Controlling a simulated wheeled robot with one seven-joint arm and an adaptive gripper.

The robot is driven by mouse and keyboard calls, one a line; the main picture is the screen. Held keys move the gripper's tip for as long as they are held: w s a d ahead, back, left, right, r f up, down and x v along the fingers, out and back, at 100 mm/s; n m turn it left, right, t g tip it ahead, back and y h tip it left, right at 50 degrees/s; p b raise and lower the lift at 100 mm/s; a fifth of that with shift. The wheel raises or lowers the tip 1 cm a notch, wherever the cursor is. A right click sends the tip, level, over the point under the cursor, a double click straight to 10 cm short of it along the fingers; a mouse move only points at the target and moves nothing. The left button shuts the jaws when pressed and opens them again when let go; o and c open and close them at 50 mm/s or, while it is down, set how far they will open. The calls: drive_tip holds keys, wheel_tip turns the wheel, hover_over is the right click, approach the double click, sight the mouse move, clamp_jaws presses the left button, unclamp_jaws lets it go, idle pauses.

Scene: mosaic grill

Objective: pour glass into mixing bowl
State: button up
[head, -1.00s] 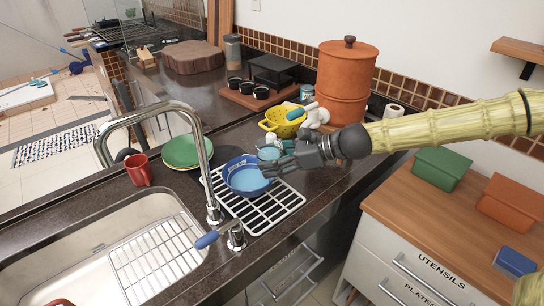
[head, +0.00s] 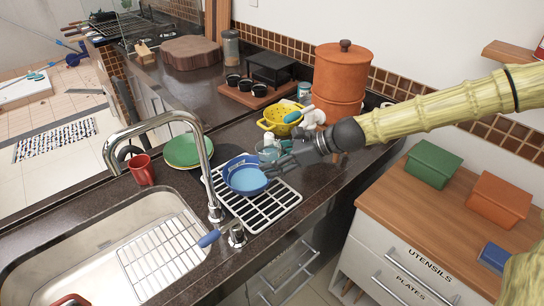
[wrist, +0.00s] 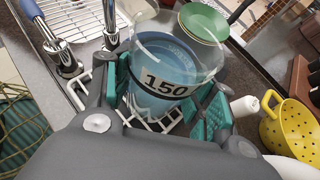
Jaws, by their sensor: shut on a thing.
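My gripper (head: 276,163) is at the right side of the blue bowl (head: 243,177) on the white rack. In the wrist view, my gripper (wrist: 166,98) has its green pads on either side of a clear glass (wrist: 172,62) with a black-and-white "150" label. The glass also shows in the head view (head: 268,150), small and partly hidden by the fingers. It looks close to upright. Blue shows through the glass in the wrist view; I cannot tell whether it is its contents or the bowl behind. The bowl's inside is lighter blue.
A white rack (head: 270,217) lies under the bowl. A tap (head: 208,165) and sink (head: 90,250) are to the left, with a red mug (head: 142,170) and green plates (head: 186,151) beyond. A yellow colander (head: 279,121) and terracotta pots (head: 343,80) stand behind.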

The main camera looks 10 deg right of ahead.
drive_tip(key=shift+s+d+r+g+h+p, duration=0.15)
drive_tip(key=shift+r+g+h+p, duration=0.25)
drive_tip(key=shift+p, duration=1.55)
drive_tip(key=shift+f, duration=0.25)
drive_tip(key=shift+d+r+h+p, duration=0.15)
drive_tip(key=shift+r+h+p, duration=0.2)
drive_tip(key=shift+p, duration=0.85)
drive_tip(key=shift+s+r+g+h+p, duration=0.15)
drive_tip(key=shift+g+h+p, duration=0.15)
drive_tip(key=shift+p, duration=0.4)
drive_tip(key=shift+d+p, duration=0.2)
drive_tip(key=shift+p, duration=0.9)
drive_tip(key=shift+r+g+h+p, duration=0.1)
drive_tip(key=shift+g+h+p, duration=0.35)
drive_tip(key=shift+p, duration=0.7)
